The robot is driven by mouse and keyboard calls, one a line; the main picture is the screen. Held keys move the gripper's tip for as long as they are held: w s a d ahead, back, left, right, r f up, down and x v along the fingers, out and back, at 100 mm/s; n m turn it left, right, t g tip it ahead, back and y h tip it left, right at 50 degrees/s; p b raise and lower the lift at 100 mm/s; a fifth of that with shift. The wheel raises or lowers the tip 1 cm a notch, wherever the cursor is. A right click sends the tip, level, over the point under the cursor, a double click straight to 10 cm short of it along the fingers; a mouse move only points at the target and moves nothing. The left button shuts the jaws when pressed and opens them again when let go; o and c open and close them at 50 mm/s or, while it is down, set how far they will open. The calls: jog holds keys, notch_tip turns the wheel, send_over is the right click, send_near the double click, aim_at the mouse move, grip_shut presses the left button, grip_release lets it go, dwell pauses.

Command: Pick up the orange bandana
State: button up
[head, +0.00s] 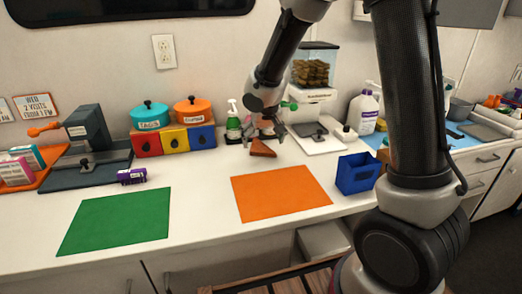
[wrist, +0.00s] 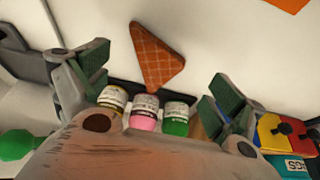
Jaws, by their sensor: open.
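The orange bandana (head: 262,149) is a folded triangle with a pale check pattern, lying on the white counter behind the orange mat. In the wrist view the bandana (wrist: 157,57) is fully visible, beyond and between the fingertips. My gripper (head: 262,136) is open above and beside the bandana, with nothing between its fingers. In the wrist view my gripper (wrist: 160,80) shows its two green-padded fingers spread wide, apart from the bandana.
Several small bottles (wrist: 143,112) stand close to my gripper. An orange mat (head: 280,192), a green mat (head: 117,220) and a blue bin (head: 357,173) lie in front. The counter between the mats is clear.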

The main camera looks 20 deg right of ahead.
aim_at(261, 147)
jog(key=w+f, duration=0.1)
jog(key=f, duration=0.1)
jog(key=w+f, duration=0.1)
jog(key=shift+w+d+f, duration=0.3)
jog(key=shift+w, duration=0.05)
jog(key=shift+w+f, duration=0.2)
jog(key=shift+f, duration=0.4)
jog(key=c, duration=0.9)
jog(key=shift+s+r, duration=0.15)
jog(key=shift+r, duration=0.15)
